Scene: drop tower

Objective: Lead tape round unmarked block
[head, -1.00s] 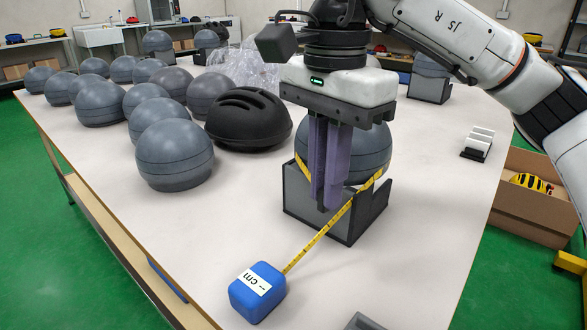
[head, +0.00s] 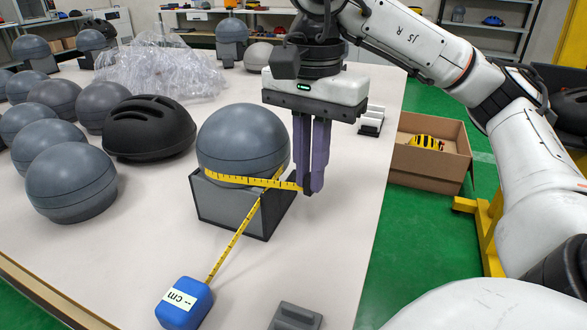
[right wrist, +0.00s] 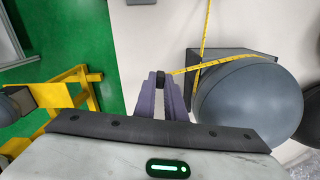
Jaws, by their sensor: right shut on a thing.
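The block is a plain grey dome (head: 243,138) in an open grey stand (head: 226,204) near the table's front; it shows in the right wrist view too (right wrist: 248,105). A blue tape measure case (head: 184,303) lies in front. Its yellow tape (head: 237,237) rises to the dome's right side. A stretch also crosses the dome's front low down, from its left side to my right gripper (head: 307,190). The part behind the dome is hidden. My right gripper, also in the right wrist view (right wrist: 162,80), is shut on the tape's dark end tab, right of the dome. My left gripper is not in view.
Several other grey domes (head: 70,183) and a black helmet (head: 149,128) stand to the left. Crumpled clear plastic (head: 160,68) lies behind. A small rack (head: 372,120) stands near the table's right edge. A grey piece (head: 295,316) lies at the front.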

